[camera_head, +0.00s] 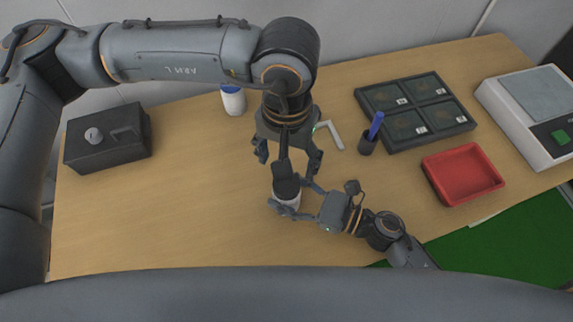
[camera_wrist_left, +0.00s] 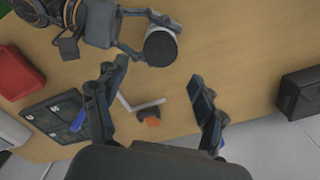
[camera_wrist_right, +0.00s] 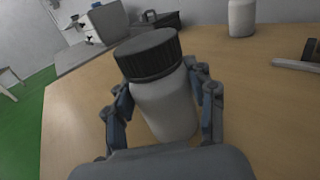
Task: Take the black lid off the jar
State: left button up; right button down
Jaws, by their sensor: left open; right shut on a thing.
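The jar (camera_wrist_right: 164,107) is white with a ribbed black lid (camera_wrist_right: 147,54), which sits on its top. In the head view the jar (camera_head: 289,199) shows below the lid (camera_head: 286,188). My right gripper (camera_head: 289,203) is shut around the jar's body, and the lid is free of its fingers. The jar looks tilted in the right wrist view. My left gripper (camera_head: 287,156) is open and empty above the lid, pointing down. In the left wrist view the lid (camera_wrist_left: 160,46) lies beyond the open fingertips (camera_wrist_left: 158,82), apart from them.
A white bottle with a blue cap (camera_head: 233,100) stands behind. A black box (camera_head: 107,138) is at the left. A pen holder (camera_head: 367,144), a black four-part tray (camera_head: 412,142), a red tray (camera_head: 430,177) and a scale (camera_head: 497,100) are at the right.

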aim_at(287, 183)
pick_arm(q)
jog(key=m, duration=0.5)
jog(key=shift+m, duration=0.3)
jog(key=m, duration=0.3)
jog(key=shift+m, duration=0.3)
jog(key=shift+f+m, duration=0.1)
jog(key=shift+m, duration=0.4)
jog(key=shift+f, duration=3.9)
